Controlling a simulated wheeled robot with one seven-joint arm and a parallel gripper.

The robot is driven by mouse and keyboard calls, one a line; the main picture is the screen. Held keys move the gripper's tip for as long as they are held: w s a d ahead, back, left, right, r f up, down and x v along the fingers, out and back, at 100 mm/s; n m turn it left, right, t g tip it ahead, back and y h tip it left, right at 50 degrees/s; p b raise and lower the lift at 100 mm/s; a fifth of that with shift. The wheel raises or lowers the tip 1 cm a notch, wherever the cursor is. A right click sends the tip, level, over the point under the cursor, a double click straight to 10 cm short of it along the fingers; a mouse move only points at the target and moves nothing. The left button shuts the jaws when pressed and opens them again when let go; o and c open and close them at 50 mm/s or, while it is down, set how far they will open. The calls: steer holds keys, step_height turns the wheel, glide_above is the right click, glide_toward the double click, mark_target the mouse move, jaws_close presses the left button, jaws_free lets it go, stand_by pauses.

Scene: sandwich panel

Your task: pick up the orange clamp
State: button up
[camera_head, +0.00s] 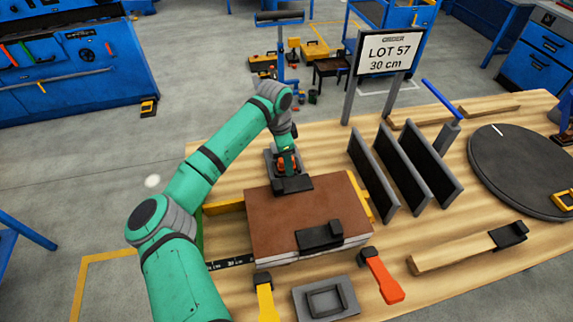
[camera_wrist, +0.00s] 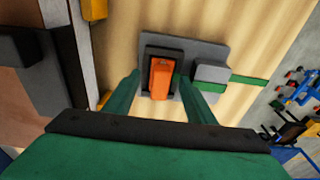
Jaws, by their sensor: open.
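The orange clamp (camera_wrist: 160,78) shows in the wrist view, seated in a black frame on a grey plate. The two green fingers of my gripper (camera_wrist: 160,88) are open, one on each side of it; contact cannot be told. In the head view my gripper (camera_head: 287,158) is at the far edge of the brown panel, and a bit of orange shows there, mostly hidden by the arm. A red-orange clamp-like piece (camera_head: 382,275) and a yellow-orange one (camera_head: 265,297) lie at the table's front.
The brown panel stack (camera_head: 290,215) lies close beside my gripper, with a black block (camera_head: 320,236) on it. Dark upright plates (camera_head: 405,165) and a round dark disc (camera_head: 520,165) stand to the right. A grey tray (camera_head: 300,305) is in front.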

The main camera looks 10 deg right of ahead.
steer(key=c, duration=1.2)
steer(key=shift+r, duration=0.1)
step_height(320, 180, up, 15)
steer(key=shift+f, duration=0.1)
stand_by(0.4)
